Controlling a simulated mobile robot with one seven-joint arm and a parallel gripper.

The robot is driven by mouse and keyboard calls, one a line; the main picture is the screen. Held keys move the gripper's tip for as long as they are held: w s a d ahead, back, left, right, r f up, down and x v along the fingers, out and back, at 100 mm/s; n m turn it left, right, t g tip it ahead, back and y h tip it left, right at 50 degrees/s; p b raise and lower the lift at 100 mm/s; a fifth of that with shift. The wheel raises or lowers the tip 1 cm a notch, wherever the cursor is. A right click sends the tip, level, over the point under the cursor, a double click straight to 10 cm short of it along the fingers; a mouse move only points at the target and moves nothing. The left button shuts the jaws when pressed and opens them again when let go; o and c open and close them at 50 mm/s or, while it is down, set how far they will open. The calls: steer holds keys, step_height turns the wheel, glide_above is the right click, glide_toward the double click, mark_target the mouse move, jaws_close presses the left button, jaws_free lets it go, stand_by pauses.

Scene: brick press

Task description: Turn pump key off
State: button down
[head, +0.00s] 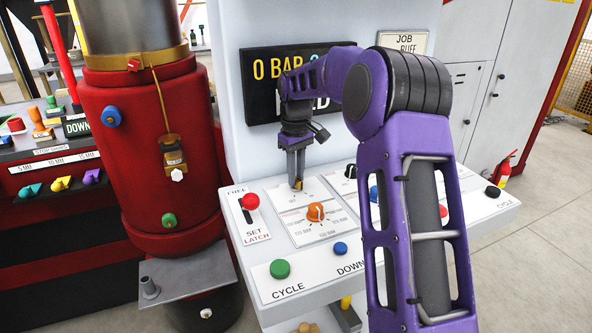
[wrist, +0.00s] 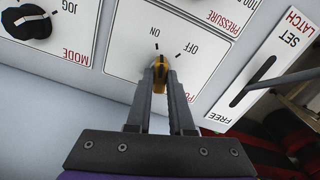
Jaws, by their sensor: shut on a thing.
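The yellow pump key (wrist: 160,70) sits on a white plate (wrist: 125,62) marked ON and OFF, shown upside down in the wrist view. The key points roughly along the tick by ON, with the OFF tick to its right in that view. My gripper (wrist: 161,84) is shut on the key, its fingers covering most of it and part of the label below. In the head view my gripper (head: 297,180) reaches down to the panel's back row, and only a bit of the key shows at the fingertips.
An orange pressure dial (head: 315,212) stands just in front of the key. A red-knobbed SET/LATCH lever (head: 250,202) is to the left. A black mode knob (wrist: 30,22) is beside the key plate. Green (head: 280,268) and blue (head: 340,248) buttons sit along the front edge.

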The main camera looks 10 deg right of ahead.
steer(key=m+p, duration=0.2)
steer(key=m, duration=0.2)
steer(key=shift+r+m, duration=0.15)
steer(key=shift+m, duration=0.15)
steer(key=m+p, duration=0.2)
steer(key=m, duration=0.2)
steer(key=shift+m, duration=0.4)
steer(key=c, duration=0.8)
jaws_free()
step_height(320, 180, up, 17)
steer(key=p, duration=0.1)
